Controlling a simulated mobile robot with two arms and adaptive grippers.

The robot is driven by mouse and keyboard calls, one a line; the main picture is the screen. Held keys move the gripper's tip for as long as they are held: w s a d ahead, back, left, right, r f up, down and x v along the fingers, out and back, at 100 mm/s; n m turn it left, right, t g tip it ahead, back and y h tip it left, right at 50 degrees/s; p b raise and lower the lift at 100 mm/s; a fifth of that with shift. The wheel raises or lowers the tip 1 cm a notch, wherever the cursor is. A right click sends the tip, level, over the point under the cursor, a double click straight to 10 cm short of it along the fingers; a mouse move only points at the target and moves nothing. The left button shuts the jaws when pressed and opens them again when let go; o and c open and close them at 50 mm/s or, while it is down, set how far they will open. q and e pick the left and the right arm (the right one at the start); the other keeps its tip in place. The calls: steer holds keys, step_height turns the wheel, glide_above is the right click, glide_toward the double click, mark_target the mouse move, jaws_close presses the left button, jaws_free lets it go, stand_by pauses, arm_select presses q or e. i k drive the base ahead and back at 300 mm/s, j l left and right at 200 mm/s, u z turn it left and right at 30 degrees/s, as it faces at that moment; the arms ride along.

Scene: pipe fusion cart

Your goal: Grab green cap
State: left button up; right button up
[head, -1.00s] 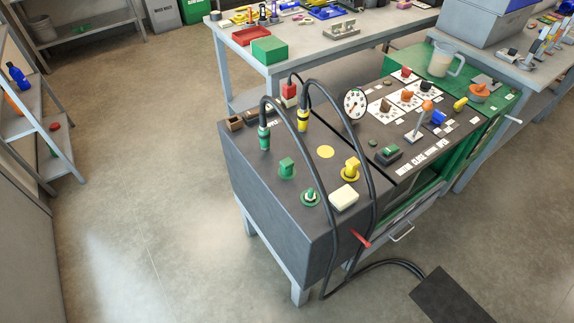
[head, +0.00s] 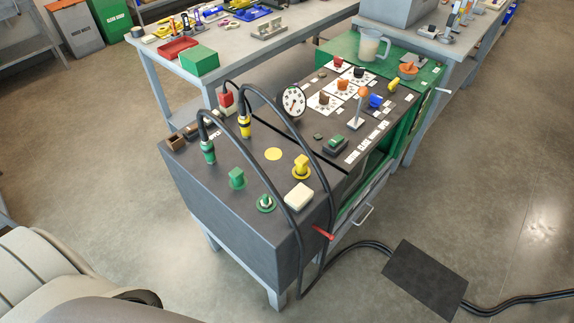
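A green cap (head: 237,178) stands on the left part of the dark cart top (head: 190,170). A green-ringed socket with a pale centre (head: 265,203) is just in front of it, to its right. A green-banded cable plug (head: 208,151) stands behind it, to its left. A yellow cap (head: 301,165) is to its right, at a yellow-ringed fitting. Neither of my grippers shows in the head view. A pale part of my own body fills the lower left corner, apart from the cart.
Black cables arch over the cart top from the green plug and a yellow-banded plug (head: 244,124). A cream block (head: 299,196) lies near the front edge. A gauge (head: 292,101) and lever (head: 361,103) stand further back. A dark mat (head: 424,279) lies on the floor.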

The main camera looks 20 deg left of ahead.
mark_target(237, 174)
steer(key=j+z, duration=0.25)
steer(key=j, duration=0.25)
steer(key=j+z, duration=0.25)
steer(key=j, duration=0.25)
steer(key=j+z, duration=0.25)
steer(key=j, duration=0.25)
steer(key=k+j+z, duration=0.2)
steer(key=j, duration=0.25)
steer(key=k+j+z, duration=0.1)
steer(key=j+z, duration=0.15)
steer(key=j, duration=0.25)
